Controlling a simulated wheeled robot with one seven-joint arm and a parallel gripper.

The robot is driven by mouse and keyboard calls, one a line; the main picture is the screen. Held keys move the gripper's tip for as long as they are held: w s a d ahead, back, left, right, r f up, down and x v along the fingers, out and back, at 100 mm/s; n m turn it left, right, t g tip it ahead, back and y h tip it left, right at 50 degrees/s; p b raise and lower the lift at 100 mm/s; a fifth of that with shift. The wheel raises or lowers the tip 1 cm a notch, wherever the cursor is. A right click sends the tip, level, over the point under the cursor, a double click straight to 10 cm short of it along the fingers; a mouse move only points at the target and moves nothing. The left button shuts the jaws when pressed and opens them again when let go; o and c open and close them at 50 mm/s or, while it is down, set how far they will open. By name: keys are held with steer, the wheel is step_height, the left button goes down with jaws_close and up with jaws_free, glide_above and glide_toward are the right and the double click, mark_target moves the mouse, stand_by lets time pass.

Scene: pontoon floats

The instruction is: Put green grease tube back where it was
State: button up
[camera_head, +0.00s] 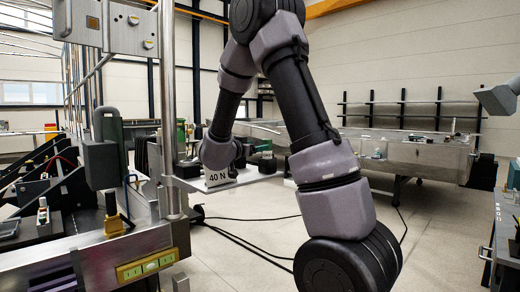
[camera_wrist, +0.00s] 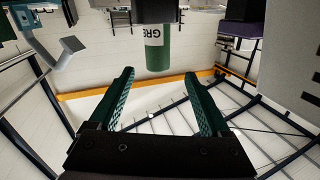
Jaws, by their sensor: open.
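The green grease tube (camera_wrist: 158,58) shows at the top centre of the wrist view, with a white label band reading "GRE". Its upper part in the picture meets a dark grey piece, and what bears it is not clear. My gripper (camera_wrist: 160,74) is open, its two green ridged fingers spread to either side, with the tube's near end around the level of the fingertips. Nothing is clasped. I cannot tell whether the tube lies between the fingers or beyond them.
A metal bench (camera_head: 130,258) with a steel post (camera_head: 168,90) stands at the left. A long metal float (camera_head: 420,157) stands at the back right. Cables (camera_head: 240,238) cross the otherwise open floor.

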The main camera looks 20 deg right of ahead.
steer(key=s+a+r+n+t+y, duration=0.35)
steer(key=s+a+r+y, duration=0.45)
steer(key=y, duration=0.6)
steer(key=s+a+f+n+g, duration=0.1)
steer(key=s+g, duration=0.1)
steer(key=s, duration=0.5)
steer(key=s+a+f+n+g+y, duration=0.1)
steer(key=s+f+g, duration=0.1)
steer(key=s, duration=0.6)
steer(key=s+a+f+n+g+y, duration=0.1)
steer(key=s+f+n+g, duration=0.1)
steer(key=s, duration=0.6)
steer(key=shift+s+a+g, duration=0.25)
steer(key=shift+a+g, duration=0.15)
steer(key=shift+g, duration=0.25)
